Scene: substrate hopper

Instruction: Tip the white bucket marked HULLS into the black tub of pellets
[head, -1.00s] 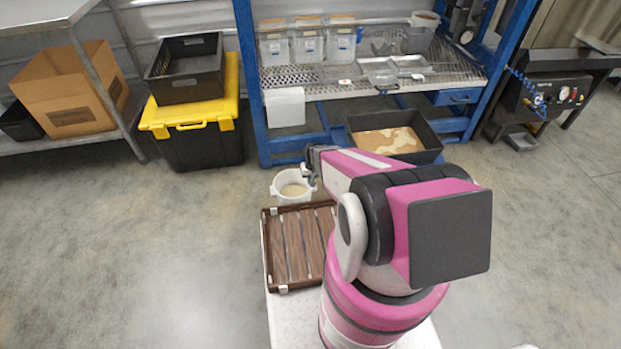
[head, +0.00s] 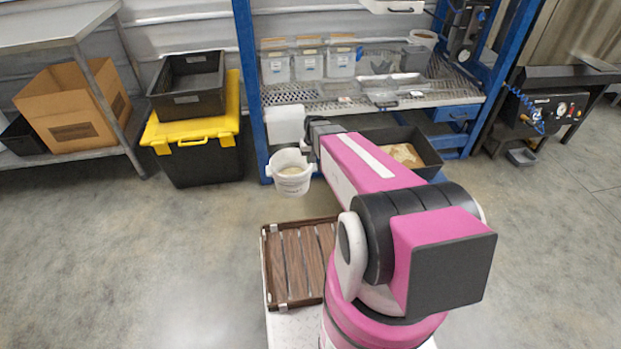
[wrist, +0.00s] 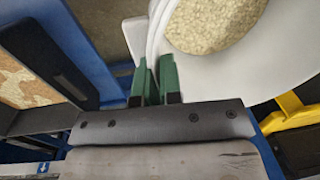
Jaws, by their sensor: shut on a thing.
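The white bucket (head: 291,181) hangs upright at my gripper (head: 312,165), in front of the blue rack. Pale granular stuff shows inside it, and clearly in the wrist view (wrist: 215,22). Its marking is too small to read. In the wrist view the green fingertips (wrist: 154,82) are shut on the bucket's edge. The black tub (head: 425,147) stands on the floor to the right of the bucket, with tan and brown contents. My forearm hides its left part. A piece of the tub's contents shows at the left of the wrist view (wrist: 22,78).
The blue rack's shelf (head: 350,102) holds clear bins and trays above the tub. A white box (head: 285,124) hangs at the rack's left, just behind the bucket. A black crate on a yellow-lidded box (head: 205,165) stands left. My slatted wooden tray (head: 300,265) is below.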

